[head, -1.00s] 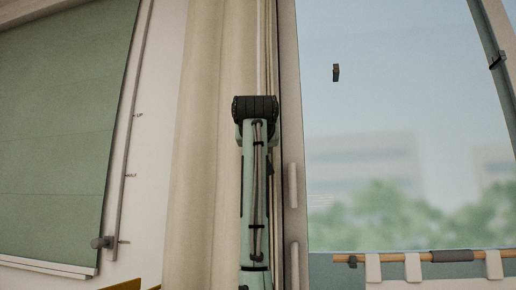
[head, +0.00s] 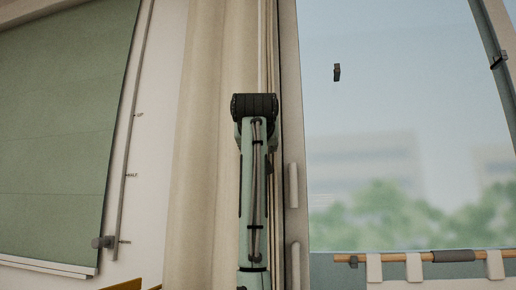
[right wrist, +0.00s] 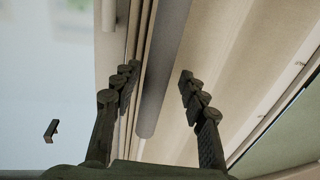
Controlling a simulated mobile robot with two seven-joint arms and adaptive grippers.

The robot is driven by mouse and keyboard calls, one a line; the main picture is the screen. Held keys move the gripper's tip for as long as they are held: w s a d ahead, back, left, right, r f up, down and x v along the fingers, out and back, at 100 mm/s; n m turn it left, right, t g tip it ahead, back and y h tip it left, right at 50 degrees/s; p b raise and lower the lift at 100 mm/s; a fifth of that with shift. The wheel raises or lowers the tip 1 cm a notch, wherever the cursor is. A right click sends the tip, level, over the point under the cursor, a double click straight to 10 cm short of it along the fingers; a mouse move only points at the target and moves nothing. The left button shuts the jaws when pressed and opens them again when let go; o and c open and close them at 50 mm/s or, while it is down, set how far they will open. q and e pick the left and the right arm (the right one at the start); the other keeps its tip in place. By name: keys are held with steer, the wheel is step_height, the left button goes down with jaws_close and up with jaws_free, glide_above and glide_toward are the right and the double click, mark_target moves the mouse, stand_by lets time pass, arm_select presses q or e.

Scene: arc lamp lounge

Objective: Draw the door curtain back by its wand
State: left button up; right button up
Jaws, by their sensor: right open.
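The beige door curtain (head: 203,150) hangs gathered in folds left of the glass door, and it fills the right of the right wrist view (right wrist: 235,60). A grey rod that looks like the wand (right wrist: 163,80) hangs in front of it, its lower end free. My right gripper (right wrist: 157,77) is open, with one finger on each side of the rod. A gap shows between the rod and each finger, though depth is hard to judge. In the head view my right arm hides its fingers. My left gripper is not in view.
The glass door's frame (head: 287,120) stands just right of my arm, with pale handles (head: 293,185) on it. A wooden bar (head: 400,257) crosses the glass low down. A green blind (head: 65,130) and its side rail (head: 128,150) are at the left.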

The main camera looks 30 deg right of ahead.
steer(key=v, duration=1.1)
steer(key=shift+s, duration=0.1)
